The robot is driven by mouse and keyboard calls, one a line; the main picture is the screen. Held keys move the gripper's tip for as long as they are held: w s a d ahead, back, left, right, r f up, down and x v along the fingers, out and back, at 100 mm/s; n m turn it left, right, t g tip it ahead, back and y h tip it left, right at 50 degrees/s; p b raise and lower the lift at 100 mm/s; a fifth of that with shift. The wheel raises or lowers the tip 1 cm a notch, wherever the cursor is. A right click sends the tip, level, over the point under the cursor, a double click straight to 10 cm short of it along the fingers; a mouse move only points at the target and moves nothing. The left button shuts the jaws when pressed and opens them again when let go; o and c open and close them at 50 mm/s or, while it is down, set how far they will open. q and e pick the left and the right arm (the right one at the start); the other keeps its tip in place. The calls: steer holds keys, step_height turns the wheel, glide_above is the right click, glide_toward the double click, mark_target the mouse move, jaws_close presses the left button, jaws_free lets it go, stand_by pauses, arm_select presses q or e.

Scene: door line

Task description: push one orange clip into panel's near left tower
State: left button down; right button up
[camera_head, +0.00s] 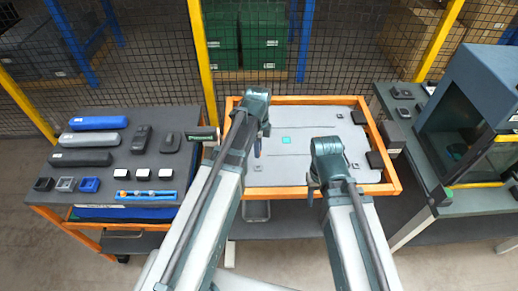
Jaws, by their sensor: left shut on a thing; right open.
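The grey panel (310,128) lies in an orange-framed tray at the centre. Its near left tower (257,168) is a small grey square block near the panel's left side. My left gripper (258,148) points down over the panel's left part, just beyond that tower. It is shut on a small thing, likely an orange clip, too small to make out. Orange clips (122,193) sit in a blue holder (150,197) at the front of the left table. My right gripper (311,194) is open, near the tray's front edge; its fingers are mostly hidden by its own wrist.
The left table (115,165) carries several dark and blue cases, small boxes and white-topped blocks. A teal square (286,141) marks the panel's middle. A blue-grey cabinet (475,110) stands on the right table. A mesh fence with yellow posts (203,65) closes off the back.

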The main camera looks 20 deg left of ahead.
arm_select(q)
steer(key=b, duration=0.5)
glide_above(258, 169)
steer(key=shift+w+f, duration=0.1)
steer(key=shift+f, duration=2.7)
steer(key=shift+f+b, duration=1.3)
steer(key=shift+b, duration=0.15)
steer(key=c, duration=0.7)
jaws_free()
steer(key=shift+r, duration=0.15)
step_height(258, 169, up, 14)
steer(key=p, duration=1.4)
steer(key=shift+f, duration=0.2)
